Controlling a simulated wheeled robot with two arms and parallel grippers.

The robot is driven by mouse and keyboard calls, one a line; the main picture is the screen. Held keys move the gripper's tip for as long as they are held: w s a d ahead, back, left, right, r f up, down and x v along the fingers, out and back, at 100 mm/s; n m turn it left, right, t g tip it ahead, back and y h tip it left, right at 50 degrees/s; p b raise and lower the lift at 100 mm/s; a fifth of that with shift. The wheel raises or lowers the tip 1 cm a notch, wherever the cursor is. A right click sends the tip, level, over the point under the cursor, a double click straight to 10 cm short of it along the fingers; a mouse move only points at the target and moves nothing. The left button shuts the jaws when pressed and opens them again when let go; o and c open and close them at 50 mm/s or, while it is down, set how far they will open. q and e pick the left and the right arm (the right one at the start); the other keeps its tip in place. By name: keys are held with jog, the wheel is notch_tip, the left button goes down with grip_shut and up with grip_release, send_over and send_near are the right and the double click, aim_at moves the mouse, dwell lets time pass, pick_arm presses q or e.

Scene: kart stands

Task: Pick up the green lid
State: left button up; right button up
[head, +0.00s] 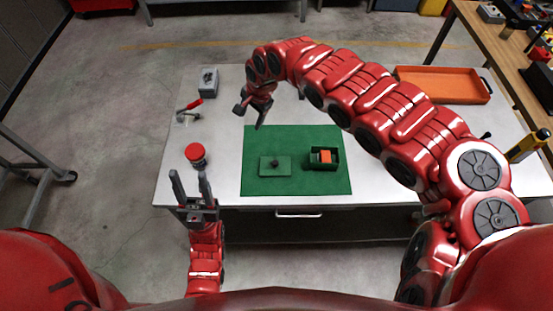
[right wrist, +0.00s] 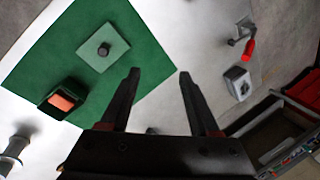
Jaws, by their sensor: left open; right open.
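The green lid (head: 284,167) lies flat on the green mat (head: 300,137), with a dark knob on top. In the right wrist view the lid (right wrist: 94,54) is at the upper left, clear of the fingers. To the lid's right on the mat stands a green box (head: 334,163) with an orange block (head: 325,156) inside. My right gripper (head: 249,115) is above the table, behind and left of the lid; its open, empty fingers show in the right wrist view (right wrist: 158,78). My left gripper (head: 190,180) is open and empty at the table's front left edge, fingers pointing away.
A red-topped round container (head: 195,153) stands near my left gripper. A red-handled clamp (head: 190,109) and a grey box (head: 208,82) are at the back left. An orange tray (head: 440,84) lies at the back right. The table front between mat and left gripper is clear.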

jog(key=s+d+f+g+h, duration=0.1)
jog(key=s+d+g+h, duration=0.15)
jog(key=s+d, duration=0.4)
jog(key=b, duration=0.6)
send_over(275, 162)
jog(key=shift+m+t, duration=0.35)
jog(key=shift+m, duration=0.05)
jog(key=f, duration=1)
jog(key=shift+s+d+f, duration=0.1)
jog(key=shift+s+f, duration=0.15)
jog(key=shift+f, duration=0.15)
jog(key=shift+f+b, duration=0.3)
jog(key=shift+f, duration=0.65)
notch_tip(275, 162, down, 3)
jog(key=shift+w+r+p, duration=0.1)
jog(key=shift+p, duration=0.55)
jog(key=shift+w+f, duration=0.1)
jog(key=shift+f, duration=0.65)
